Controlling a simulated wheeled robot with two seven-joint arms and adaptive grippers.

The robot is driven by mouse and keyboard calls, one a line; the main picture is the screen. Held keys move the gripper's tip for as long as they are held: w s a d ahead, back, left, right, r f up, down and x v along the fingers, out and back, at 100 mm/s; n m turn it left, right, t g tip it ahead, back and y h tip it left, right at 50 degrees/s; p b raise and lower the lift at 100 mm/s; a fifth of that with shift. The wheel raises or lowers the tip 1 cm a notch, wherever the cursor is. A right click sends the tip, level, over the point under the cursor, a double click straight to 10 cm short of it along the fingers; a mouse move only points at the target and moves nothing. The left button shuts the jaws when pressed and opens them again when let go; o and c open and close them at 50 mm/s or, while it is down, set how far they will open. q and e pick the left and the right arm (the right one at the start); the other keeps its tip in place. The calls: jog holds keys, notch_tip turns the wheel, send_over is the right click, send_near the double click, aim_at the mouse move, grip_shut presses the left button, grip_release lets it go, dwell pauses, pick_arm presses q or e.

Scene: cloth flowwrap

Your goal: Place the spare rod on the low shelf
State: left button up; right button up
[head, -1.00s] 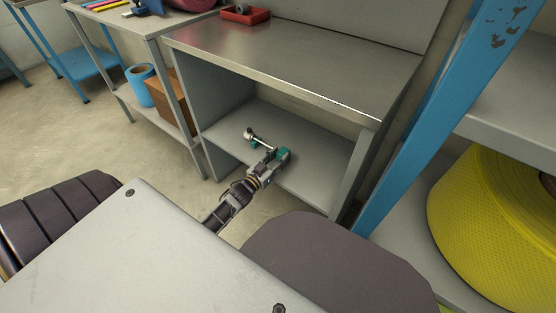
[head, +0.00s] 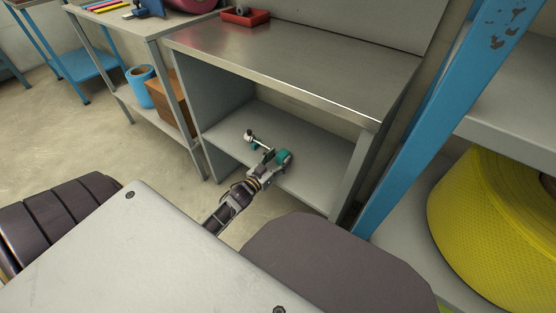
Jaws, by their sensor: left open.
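The spare rod (head: 261,143) is a short silver bar with a rounded knob at its far left end. It appears to lie on the low shelf (head: 318,161) of the grey metal bench, near the shelf's front middle. My left gripper (head: 275,155) reaches in over the shelf's front edge. Its teal-tipped fingers are spread open beside the rod's near right end. Whether a finger still touches the rod cannot be told at this size. My right gripper is not in view.
The bench's steel top (head: 290,62) overhangs the shelf, with a red tray (head: 245,17) on it. A blue roll (head: 141,86) and brown box (head: 171,102) stand left. A blue post (head: 437,105) and a yellow roll (head: 490,225) are right. The shelf's right part is clear.

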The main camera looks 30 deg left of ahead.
pick_arm(q)
jog(key=shift+s+r, duration=0.1)
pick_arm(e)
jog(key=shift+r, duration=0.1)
pick_arm(q)
jog(key=s+a+p, duration=0.1)
jog(key=s+p, duration=0.3)
jog(key=s, duration=0.7)
jog(key=shift+s, duration=0.4)
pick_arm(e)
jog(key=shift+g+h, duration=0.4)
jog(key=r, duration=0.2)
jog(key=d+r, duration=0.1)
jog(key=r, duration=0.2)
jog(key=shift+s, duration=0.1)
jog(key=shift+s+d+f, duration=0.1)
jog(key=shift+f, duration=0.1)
pick_arm(q)
jog(key=shift+d, duration=0.1)
